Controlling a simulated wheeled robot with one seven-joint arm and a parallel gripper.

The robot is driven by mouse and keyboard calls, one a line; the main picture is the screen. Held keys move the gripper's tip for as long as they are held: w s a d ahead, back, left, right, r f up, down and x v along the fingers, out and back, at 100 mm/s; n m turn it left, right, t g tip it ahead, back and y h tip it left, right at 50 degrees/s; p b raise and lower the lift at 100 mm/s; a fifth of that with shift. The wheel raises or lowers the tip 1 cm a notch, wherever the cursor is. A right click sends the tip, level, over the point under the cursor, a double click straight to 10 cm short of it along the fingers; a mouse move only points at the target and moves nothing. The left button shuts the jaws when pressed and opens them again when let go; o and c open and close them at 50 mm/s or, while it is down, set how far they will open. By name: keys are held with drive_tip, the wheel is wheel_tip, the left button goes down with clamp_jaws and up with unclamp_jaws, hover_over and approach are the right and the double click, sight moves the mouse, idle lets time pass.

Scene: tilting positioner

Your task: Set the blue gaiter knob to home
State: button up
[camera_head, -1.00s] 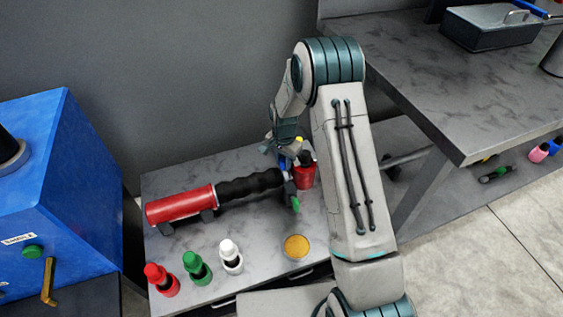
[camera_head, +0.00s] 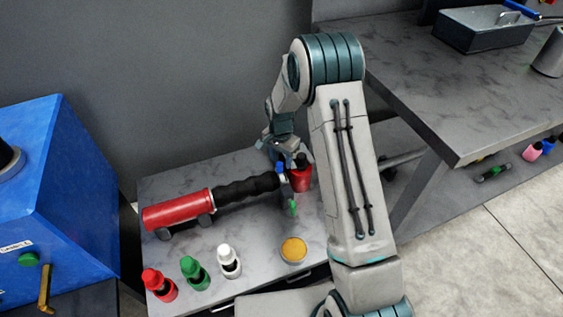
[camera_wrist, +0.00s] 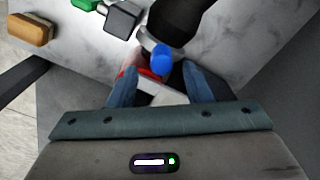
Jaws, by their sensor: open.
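The blue knob (camera_wrist: 162,62) sits at the end of the black ribbed gaiter (camera_head: 245,187), on a light collar, in the wrist view. It is small in the head view (camera_head: 281,168). My gripper (camera_wrist: 160,78) is open, with one blue-grey finger on each side below the knob in the wrist picture. The knob lies roughly between the fingertips, and I cannot tell whether they touch it. In the head view my gripper (camera_head: 284,152) hangs over the right end of the gaiter. The knob's pointer or home mark cannot be made out.
A red cylinder (camera_head: 178,211) continues the gaiter leftward. A green handle (camera_head: 292,207) and a red bottle (camera_head: 301,177) stand close to my gripper. A blue box (camera_head: 60,190) is left.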

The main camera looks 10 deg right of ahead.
wheel_tip(320, 180, up, 11)
drive_tip(key=p, duration=0.1)
drive_tip(key=shift+d, duration=0.1)
idle(0.4)
wheel_tip(320, 180, up, 20)
drive_tip(key=n+t+p, duration=0.1)
drive_tip(key=n+p, duration=0.3)
drive_tip(key=p, duration=0.3)
hover_over(282, 163)
drive_tip(key=s+d, duration=0.3)
drive_tip(key=s, duration=0.9)
drive_tip(key=s+d+r+n+t+p, duration=0.1)
drive_tip(key=s+r+n+p, duration=0.1)
drive_tip(key=s+r, duration=0.3)
drive_tip(key=s+d+r+n+p, duration=0.2)
drive_tip(key=s+r+p, duration=0.3)
drive_tip(key=s, duration=0.7)
drive_tip(key=shift+s+r+t+p, duration=0.2)
drive_tip(key=shift+r+t+p, duration=0.1)
drive_tip(key=shift+t, duration=0.1)
